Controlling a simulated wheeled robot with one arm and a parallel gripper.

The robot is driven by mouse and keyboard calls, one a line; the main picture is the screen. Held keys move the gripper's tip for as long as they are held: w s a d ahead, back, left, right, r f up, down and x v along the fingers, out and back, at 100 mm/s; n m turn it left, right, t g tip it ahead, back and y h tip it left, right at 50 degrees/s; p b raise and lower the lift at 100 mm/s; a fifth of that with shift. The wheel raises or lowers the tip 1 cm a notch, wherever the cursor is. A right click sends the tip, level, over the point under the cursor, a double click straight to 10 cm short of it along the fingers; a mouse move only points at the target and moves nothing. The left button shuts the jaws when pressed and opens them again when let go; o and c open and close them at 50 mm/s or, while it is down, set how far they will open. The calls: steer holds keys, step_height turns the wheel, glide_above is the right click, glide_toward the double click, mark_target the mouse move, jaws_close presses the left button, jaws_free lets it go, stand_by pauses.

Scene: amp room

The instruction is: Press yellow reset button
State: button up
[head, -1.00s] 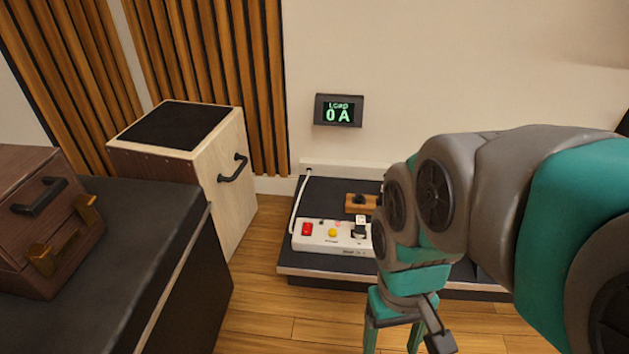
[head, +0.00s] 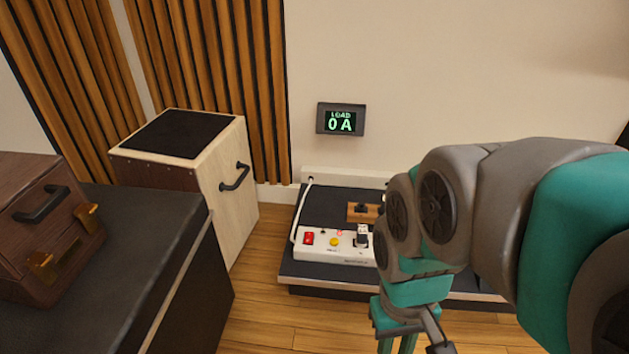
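The yellow reset button (head: 334,241) is a small round knob on a white power strip (head: 345,254). It sits to the right of a red switch (head: 309,238) and left of a black plug (head: 362,237). The strip lies on a low dark platform (head: 325,207) against the wall. My gripper (head: 397,345) points down at the lower edge of the head view, in front and to the right of the button and apart from it in the picture. Its fingertips are cut off by the frame. My arm hides the right end of the strip.
A wooden block (head: 363,212) lies behind the strip. A light wooden box (head: 228,190) with a black handle stands to the left. A dark counter (head: 130,260) holds a brown case (head: 40,228). Wooden floor lies free between counter and platform.

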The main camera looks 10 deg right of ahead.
jaws_close()
stand_by(1.1)
